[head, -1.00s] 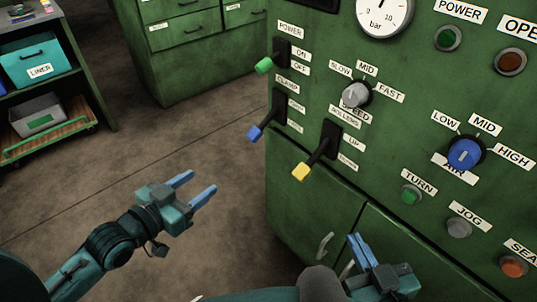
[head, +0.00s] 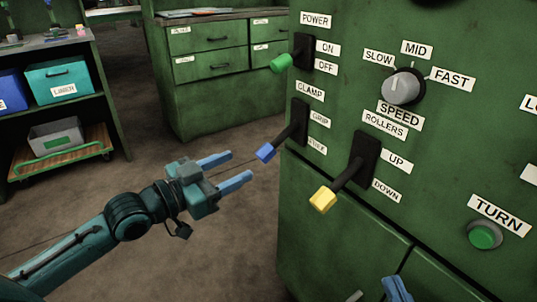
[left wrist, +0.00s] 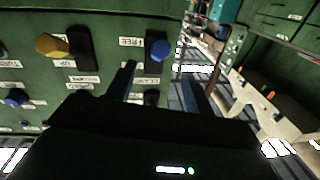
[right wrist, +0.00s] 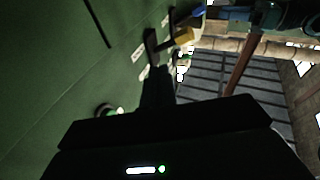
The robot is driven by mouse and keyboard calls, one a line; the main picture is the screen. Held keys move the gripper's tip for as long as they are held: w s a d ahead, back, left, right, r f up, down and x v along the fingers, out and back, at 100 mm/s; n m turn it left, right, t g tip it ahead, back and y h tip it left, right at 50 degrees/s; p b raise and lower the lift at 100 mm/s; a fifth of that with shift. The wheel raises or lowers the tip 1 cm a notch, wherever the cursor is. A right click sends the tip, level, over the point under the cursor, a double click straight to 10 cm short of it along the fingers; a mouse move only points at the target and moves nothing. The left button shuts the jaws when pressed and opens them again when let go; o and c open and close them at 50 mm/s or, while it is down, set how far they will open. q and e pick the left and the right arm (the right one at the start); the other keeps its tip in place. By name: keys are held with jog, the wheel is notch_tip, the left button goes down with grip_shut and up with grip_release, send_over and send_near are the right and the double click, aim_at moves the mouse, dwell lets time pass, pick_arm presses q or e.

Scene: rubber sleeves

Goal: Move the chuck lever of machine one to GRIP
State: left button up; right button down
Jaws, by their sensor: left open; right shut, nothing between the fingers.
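The chuck lever, under a CLAMP label on the green machine, has a blue knob (head: 265,152). It slants down from its black slot, with the knob nearer the FREE label than GRIP (head: 320,119). My left gripper (head: 241,166) is open and empty, just left of and below the knob, apart from it. In the left wrist view the blue knob (left wrist: 159,50) shows just past the gap between the two fingers (left wrist: 158,70). My right gripper (head: 397,289) is shut and empty at the bottom edge, low before the machine; its fingers also show in the right wrist view (right wrist: 157,75).
A green-knobbed POWER lever (head: 282,63) sits above and a yellow-knobbed ROLLERS lever (head: 322,200) sits close to the lower right. A grey SPEED dial (head: 403,87) is to the right. Green drawers (head: 212,65) and a shelf stand behind; open floor lies to the left.

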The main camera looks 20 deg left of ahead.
aim_at(258, 156)
pick_arm(q)
jog(key=b+x, duration=0.2)
jog(key=x, duration=0.7)
jog(key=shift+f, duration=0.1)
jog(key=shift+w+d, duration=0.3)
jog(key=shift+w, duration=0.05)
pick_arm(e)
jog(key=shift+w+r+n+t+y, duration=0.4)
jog(key=shift+r+n+t+y, duration=0.1)
jog(key=shift+r, duration=0.3)
pick_arm(q)
jog(key=shift+c, duration=0.5)
grip_shut()
pick_arm(e)
jog(key=shift+f, duration=0.2)
